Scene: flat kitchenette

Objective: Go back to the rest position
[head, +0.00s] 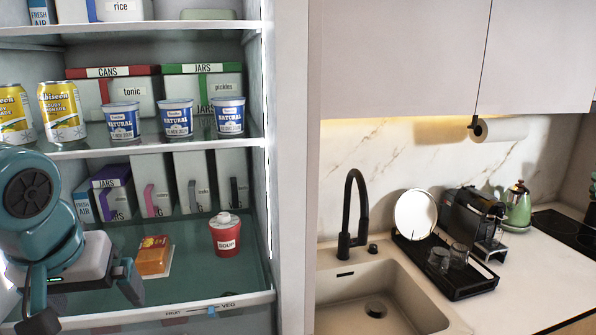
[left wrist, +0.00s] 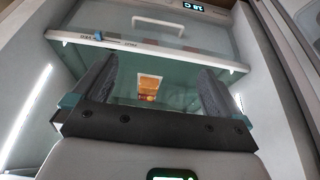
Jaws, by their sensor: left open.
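My left gripper (head: 84,287) is in front of the open fridge at the lower left of the head view. Its two fingers are apart and nothing shows between them. In the left wrist view the open fingers (left wrist: 152,85) frame the fridge interior, with an orange packet (left wrist: 149,88) seen beyond them. In the head view that orange packet (head: 154,256) lies on the lower shelf, to the right of the gripper and apart from it. A red soup pot (head: 225,238) stands further right on that shelf. My right gripper is in neither view.
The fridge shelf edge (head: 200,307) is close by the left gripper. Yogurt cups (head: 176,119) and yellow cans (head: 62,111) stand on the shelf above. To the right are a sink (head: 375,295), a black tap (head: 353,215) and a drying rack (head: 460,280) with glasses and a plate.

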